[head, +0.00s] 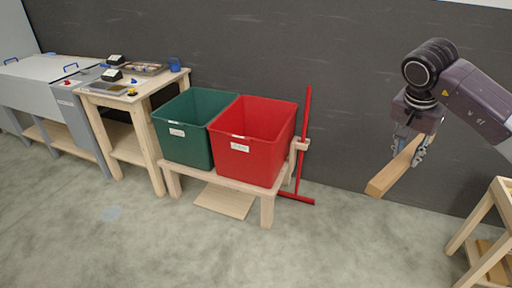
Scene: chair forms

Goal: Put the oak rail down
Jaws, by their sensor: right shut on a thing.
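The oak rail (384,180) is a light brown wooden bar on the right side of the head view. My right gripper (414,150) is shut on it and holds it in the air, in front of the dark wall. The rail slants, with its near end down to the left and its far end up by the fingers. Part of the rail is hidden by the gripper. My left gripper is not in view.
A green bin (190,143) and a red bin (250,160) stand on a low wooden bench (222,181). A red stand (303,130) is beside them. A wooden table (140,95) is at left, a wooden frame (485,225) at lower right. The floor between is clear.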

